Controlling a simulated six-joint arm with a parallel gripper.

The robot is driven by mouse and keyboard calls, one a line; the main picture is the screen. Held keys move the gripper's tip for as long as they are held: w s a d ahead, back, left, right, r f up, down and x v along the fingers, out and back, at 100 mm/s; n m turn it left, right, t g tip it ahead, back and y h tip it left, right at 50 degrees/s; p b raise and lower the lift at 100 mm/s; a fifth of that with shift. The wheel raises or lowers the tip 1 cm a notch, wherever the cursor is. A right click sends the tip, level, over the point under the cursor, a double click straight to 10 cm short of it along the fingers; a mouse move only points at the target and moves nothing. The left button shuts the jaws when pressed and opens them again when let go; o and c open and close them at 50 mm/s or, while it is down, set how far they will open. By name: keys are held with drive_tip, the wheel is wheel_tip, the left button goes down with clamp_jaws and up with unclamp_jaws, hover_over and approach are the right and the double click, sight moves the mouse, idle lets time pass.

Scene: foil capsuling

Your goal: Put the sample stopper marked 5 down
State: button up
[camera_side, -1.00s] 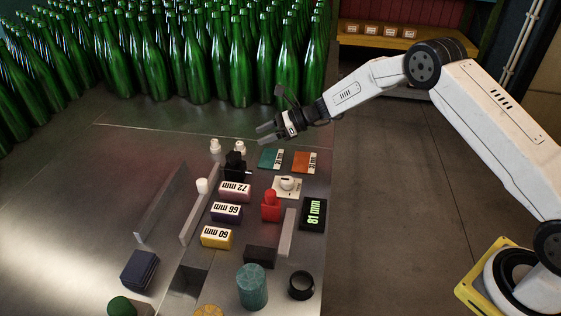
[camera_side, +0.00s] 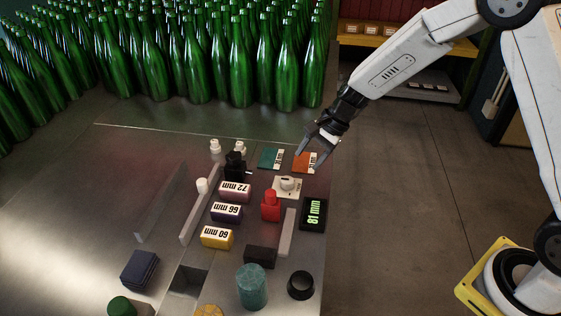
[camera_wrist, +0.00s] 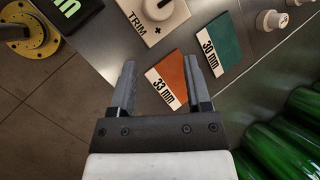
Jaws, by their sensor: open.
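My gripper (camera_side: 308,160) is open, pointing down near the orange 33 mm card in the side view. In the wrist view nothing is between its fingers (camera_wrist: 160,62), which are on either side of the orange card (camera_wrist: 172,80). Small white stoppers (camera_side: 215,146) (camera_side: 240,147) stand behind the dark block at the back of the bench. A similar white piece (camera_side: 202,185) is by the metal rail. One white stopper (camera_wrist: 270,20) shows at the wrist view's upper right. I cannot read a 5 on any of them.
The TRIM knob (camera_side: 288,184), a red piece (camera_side: 271,205) and the 81 mm display (camera_side: 313,214) are in front. Green bottles (camera_side: 200,60) crowd the back. Bare metal (camera_side: 90,200) is free at left.

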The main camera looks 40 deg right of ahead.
drive_tip(key=s+d+r+n+h, duration=0.1)
drive_tip(key=s+d+n+h, duration=0.2)
drive_tip(key=s+n, duration=0.3)
drive_tip(key=s+d+r+n+h, duration=0.1)
drive_tip(key=s+d+n+h, duration=0.1)
drive_tip(key=s+n, duration=0.5)
drive_tip(key=s+d, duration=0.1)
drive_tip(key=s, duration=0.5)
drive_tip(key=shift+d+r+n+t+h, duration=0.15)
drive_tip(key=shift+r+n+t+h, duration=0.15)
drive_tip(key=shift+h, duration=0.1)
drive_tip(key=shift+o, duration=0.6)
drive_tip(key=shift+s, duration=0.15)
drive_tip(key=shift+o, duration=0.7)
